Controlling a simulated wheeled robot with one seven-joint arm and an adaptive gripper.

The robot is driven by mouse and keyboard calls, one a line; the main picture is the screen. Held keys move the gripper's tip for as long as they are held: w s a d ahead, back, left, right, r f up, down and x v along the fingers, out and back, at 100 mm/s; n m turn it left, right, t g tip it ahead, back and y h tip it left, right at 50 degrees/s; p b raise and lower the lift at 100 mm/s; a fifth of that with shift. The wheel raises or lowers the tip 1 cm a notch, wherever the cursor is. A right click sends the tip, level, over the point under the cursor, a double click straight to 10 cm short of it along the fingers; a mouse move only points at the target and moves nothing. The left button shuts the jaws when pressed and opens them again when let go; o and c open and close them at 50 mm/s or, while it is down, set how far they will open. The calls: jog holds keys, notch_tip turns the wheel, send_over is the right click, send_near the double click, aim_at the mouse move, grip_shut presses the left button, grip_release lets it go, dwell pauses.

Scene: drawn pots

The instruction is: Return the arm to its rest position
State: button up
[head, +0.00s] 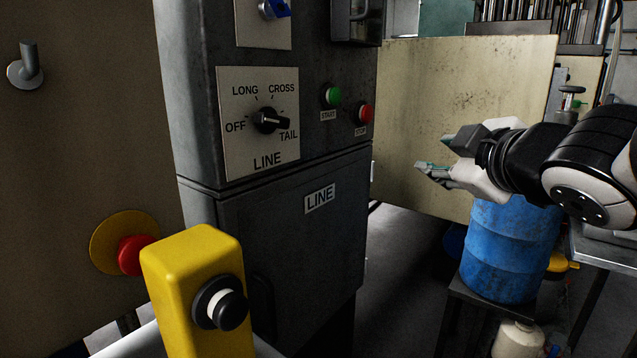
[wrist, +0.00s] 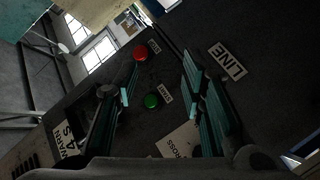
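My gripper (head: 437,154) is at the right in the head view, off to the right of the dark control cabinet and in front of a pale panel. Its fingers point left and are apart, with nothing visible between them. In the wrist view my gripper (wrist: 157,88) shows two teal-padded fingers with a clear gap. Beyond the gap are the cabinet's red button (wrist: 140,53) and green button (wrist: 151,101), not touched as far as I can see.
The dark cabinet (head: 300,245) carries a LINE selector knob (head: 270,121), its handle turned toward TAIL. A blue drum (head: 510,250) stands below my arm on a dark stand. The pale panel (head: 460,100) is behind it. A yellow post (head: 195,285) is in the foreground.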

jog(key=s+d+f+m+g+h, duration=0.4)
jog(key=s+d+f+m+g, duration=0.3)
jog(key=s+f, duration=0.4)
jog(key=s+a+f+m+g+y, duration=0.1)
jog(key=s+a+f+m+g, duration=0.25)
jog(key=s, duration=0.75)
jog(key=s+a+f+m+g+y, duration=0.2)
jog(key=s+a+f+g, duration=0.15)
jog(key=s, duration=0.65)
notch_tip(320, 180, up, 25)
jog(key=t+p, duration=0.2)
jog(key=p, duration=2.2)
jog(key=shift+d+t, duration=0.35)
jog(key=shift+t, duration=0.05)
jog(key=shift+n, duration=0.25)
jog(key=shift+d, duration=0.1)
jog(key=shift+c, duration=0.4)
